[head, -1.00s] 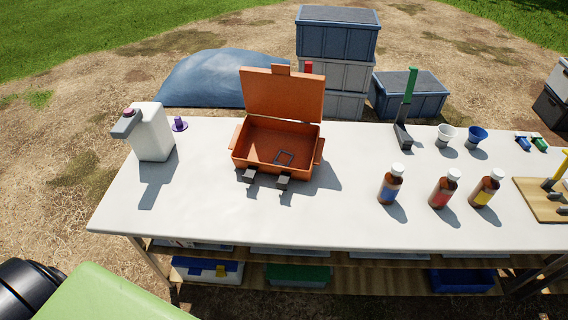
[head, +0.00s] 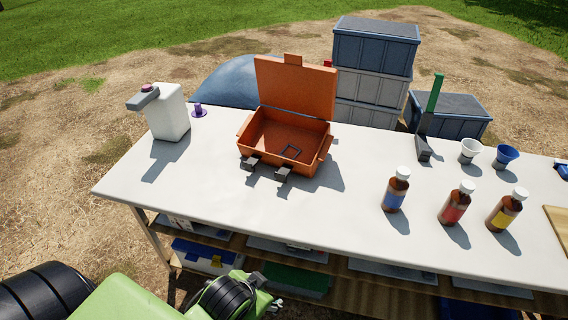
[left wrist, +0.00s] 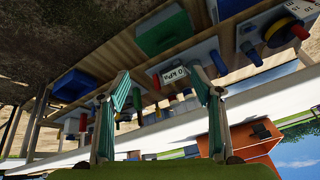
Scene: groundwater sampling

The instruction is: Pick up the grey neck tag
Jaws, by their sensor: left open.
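My right gripper is not in view.
The case's raised lid (head: 296,85) stands behind it. A white jug (head: 172,115) with a grey piece at its top is to the left. Brown bottles (head: 396,190) stand to the right. The white tabletop (head: 240,205) in front of the case is clear. Shelves lie below.

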